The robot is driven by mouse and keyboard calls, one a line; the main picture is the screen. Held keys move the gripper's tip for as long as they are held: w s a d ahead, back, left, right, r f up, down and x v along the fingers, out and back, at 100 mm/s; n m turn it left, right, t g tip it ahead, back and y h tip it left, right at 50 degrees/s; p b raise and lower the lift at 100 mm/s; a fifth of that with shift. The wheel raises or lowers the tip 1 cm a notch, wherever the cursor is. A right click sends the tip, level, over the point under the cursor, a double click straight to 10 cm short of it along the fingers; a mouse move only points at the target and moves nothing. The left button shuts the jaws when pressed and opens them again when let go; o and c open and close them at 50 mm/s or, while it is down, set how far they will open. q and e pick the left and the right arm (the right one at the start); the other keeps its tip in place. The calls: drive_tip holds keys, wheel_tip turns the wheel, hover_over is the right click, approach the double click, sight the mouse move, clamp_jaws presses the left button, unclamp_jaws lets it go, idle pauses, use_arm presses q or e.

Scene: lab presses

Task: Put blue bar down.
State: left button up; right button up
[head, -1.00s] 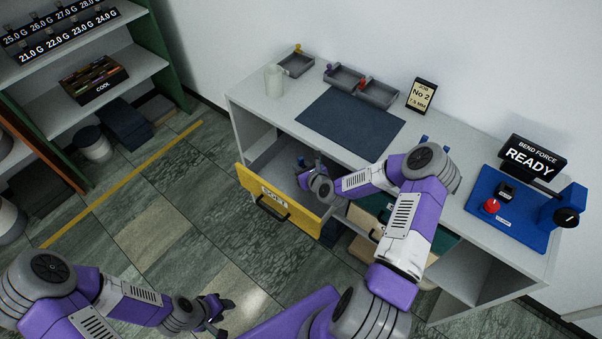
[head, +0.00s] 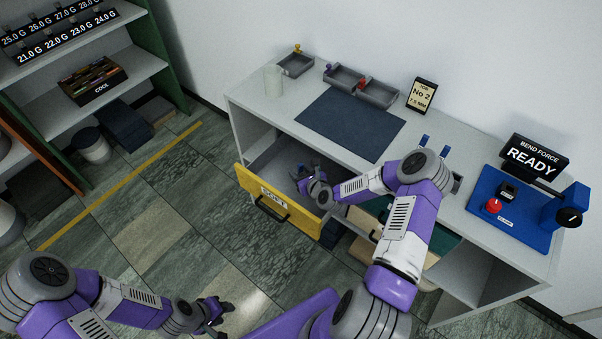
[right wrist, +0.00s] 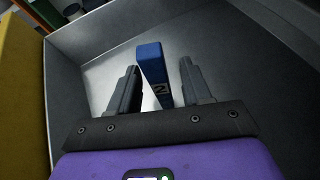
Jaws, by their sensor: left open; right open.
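The blue bar (right wrist: 152,70) shows in the right wrist view inside the open drawer, between the fingers of my right gripper (right wrist: 157,85). A "2" is marked on its near end. Gaps show between the bar and both fingers, so the gripper is open around it. In the head view my right gripper (head: 304,174) is down in the yellow-fronted drawer (head: 275,200); I cannot make out the bar there. My left gripper (head: 217,311) is open and empty over the floor at the lower left.
The desk top carries a dark blue mat (head: 350,123), grey trays (head: 362,88), a white cup (head: 273,80) and a blue bend-force device (head: 510,215). The drawer's grey walls (right wrist: 245,38) surround my right gripper. A shelf (head: 75,100) stands at the left.

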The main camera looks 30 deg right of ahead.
drive_tip(key=shift+r, duration=0.1)
drive_tip(key=shift+s+r, duration=0.15)
drive_tip(key=shift+r, duration=0.05)
drive_tip(key=p+v, duration=0.2)
drive_tip(key=v, duration=0.9)
drive_tip(key=shift+s+p, duration=0.3)
drive_tip(key=shift+r, duration=0.1)
